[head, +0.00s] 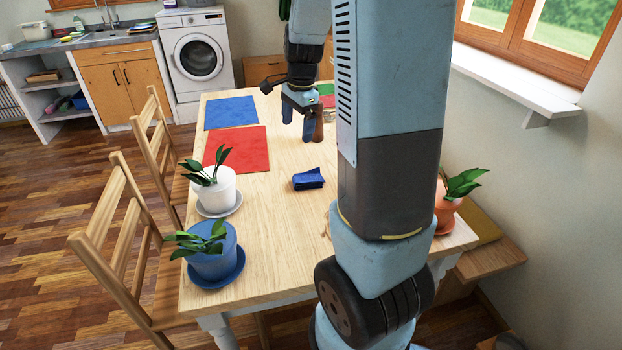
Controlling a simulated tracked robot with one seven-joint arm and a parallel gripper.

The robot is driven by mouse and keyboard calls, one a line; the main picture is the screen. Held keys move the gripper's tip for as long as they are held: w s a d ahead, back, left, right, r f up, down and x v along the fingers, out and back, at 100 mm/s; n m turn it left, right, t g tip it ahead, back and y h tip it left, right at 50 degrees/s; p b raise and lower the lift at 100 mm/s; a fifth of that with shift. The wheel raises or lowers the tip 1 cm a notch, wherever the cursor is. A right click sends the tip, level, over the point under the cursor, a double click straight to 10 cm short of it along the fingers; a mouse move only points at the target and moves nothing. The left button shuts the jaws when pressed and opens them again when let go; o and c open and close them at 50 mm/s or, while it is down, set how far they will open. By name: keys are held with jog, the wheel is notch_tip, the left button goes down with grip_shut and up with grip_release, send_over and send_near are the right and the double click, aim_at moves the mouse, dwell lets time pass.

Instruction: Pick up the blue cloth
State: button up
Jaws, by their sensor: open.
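The blue cloth (308,179) is a small dark blue folded bundle. It lies on the light wooden table (270,240), near the middle in the head view. My gripper (309,137) hangs over the table farther back, behind the cloth, with its fingers pointing down. It is open and apart from the cloth. Something brownish shows at its right finger, and I cannot tell what it is.
A flat blue mat (231,112) and a flat red mat (238,148) lie at the table's left. A white pot (216,193) and a blue pot (212,262) with plants stand on the left edge. A terracotta pot (447,212) stands at right. Chairs line the left side.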

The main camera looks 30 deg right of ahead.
aim_at(309, 172)
jog(key=w+d+f+m, duration=0.1)
jog(key=d+f, duration=0.1)
jog(key=f, duration=0.3)
jog(key=w+d+f+m+g, duration=0.1)
jog(key=d+f+m, duration=0.1)
jog(key=f, duration=0.4)
jog(key=w+d+f+m, duration=0.1)
jog(key=d+f+m, duration=0.1)
jog(key=f, duration=0.4)
jog(key=shift+w+h, duration=0.15)
jog(key=shift+h, duration=0.15)
jog(key=shift+w+a+f, duration=0.1)
jog(key=shift+a+f, duration=0.05)
jog(key=shift+f, duration=1.2)
jog(key=shift+a+f, duration=0.1)
jog(key=shift+f, duration=1.2)
jog(key=shift+c, duration=0.3)
jog(key=c, duration=1)
jog(key=shift+o, duration=0.2)
notch_tip(309, 172, up, 10)
jog(key=shift+r, duration=0.1)
